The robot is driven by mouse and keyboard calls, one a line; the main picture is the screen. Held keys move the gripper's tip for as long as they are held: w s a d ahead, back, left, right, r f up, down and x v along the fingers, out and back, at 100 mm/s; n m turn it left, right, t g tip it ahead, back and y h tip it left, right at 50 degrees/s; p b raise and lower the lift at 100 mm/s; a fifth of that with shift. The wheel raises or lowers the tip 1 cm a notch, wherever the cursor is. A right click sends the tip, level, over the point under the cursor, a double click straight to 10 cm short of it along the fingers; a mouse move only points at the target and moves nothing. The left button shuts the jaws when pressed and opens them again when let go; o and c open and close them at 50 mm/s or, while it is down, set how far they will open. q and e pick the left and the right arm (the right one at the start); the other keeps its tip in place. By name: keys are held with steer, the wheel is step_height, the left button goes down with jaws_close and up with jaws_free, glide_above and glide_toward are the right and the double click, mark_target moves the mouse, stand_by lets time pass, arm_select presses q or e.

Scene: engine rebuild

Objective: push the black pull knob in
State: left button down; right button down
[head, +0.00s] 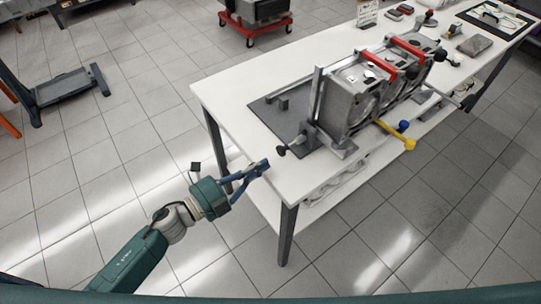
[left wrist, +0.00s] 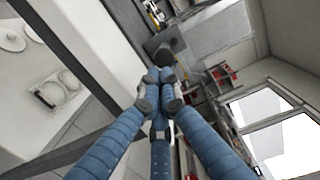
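The black pull knob (head: 282,150) sticks out on a short rod from the near left end of the engine fixture (head: 318,130) on the white table. In the left wrist view a dark round knob (left wrist: 168,53) shows just beyond my fingertips. My left gripper (head: 262,166) is at the table's left front edge, a little left of and below the knob in the head view, apart from it. In the left wrist view the blue fingers (left wrist: 158,92) come together at their tips with nothing seen between them. My right gripper is not in view.

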mark_target(279, 154)
arm_select(q)
steer(key=shift+p+x, duration=0.3)
steer(key=shift+x, duration=1.6)
steer(key=shift+x, duration=1)
steer(key=shift+s, duration=0.1)
steer(key=shift+a, duration=0.1)
